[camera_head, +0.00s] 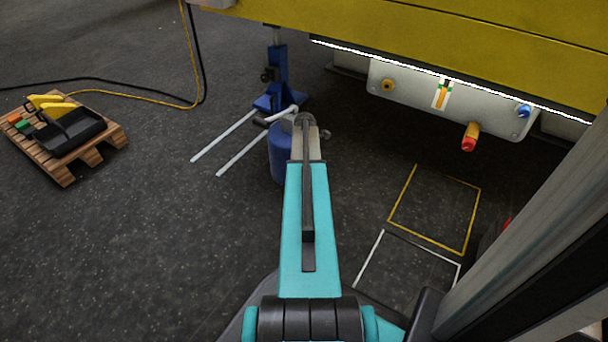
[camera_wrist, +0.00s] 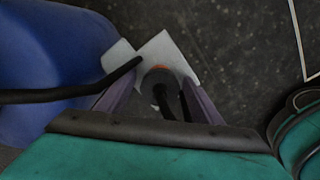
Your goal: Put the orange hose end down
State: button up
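A blue drum (camera_head: 279,160) stands close left of my arm, before a blue stand (camera_head: 275,80) with pale legs. A yellow boom (camera_head: 450,35) and grey port panel (camera_head: 415,93) hang above. A yellow floor outline (camera_head: 402,194) and white outline (camera_head: 369,260) are empty. A pallet (camera_head: 100,150) stands left.

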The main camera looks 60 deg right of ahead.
jog(key=shift+r, duration=0.1)
notch_tip(320, 180, up, 12)
jog(key=p, duration=0.5)
jog(key=shift+p, duration=0.4)
dwell(0.7)
jog(key=w+a+m+g+y+p, duration=0.1)
jog(key=w+a+m+p, duration=0.15)
jog(key=a+p, duration=0.95)
jog(key=w+a+m+g+p, duration=0.15)
jog(key=w+a+p, duration=0.25)
jog(key=a, duration=1.7)
jog(key=s+a+r+m+g+p, duration=0.1)
jog(key=s+a+r+m+p, duration=0.1)
jog(key=s+a+p, duration=0.6)
jog(key=s+a+r+m+g+h+p, duration=0.1)
jog(key=s+a+r+p, duration=0.4)
jog(key=a, duration=1.2)
jog(key=shift+s+a+r+m+g+p, duration=0.15)
jog(key=shift+s+a+m+g+p, duration=0.6)
jog(key=shift+s+p, duration=1.5)
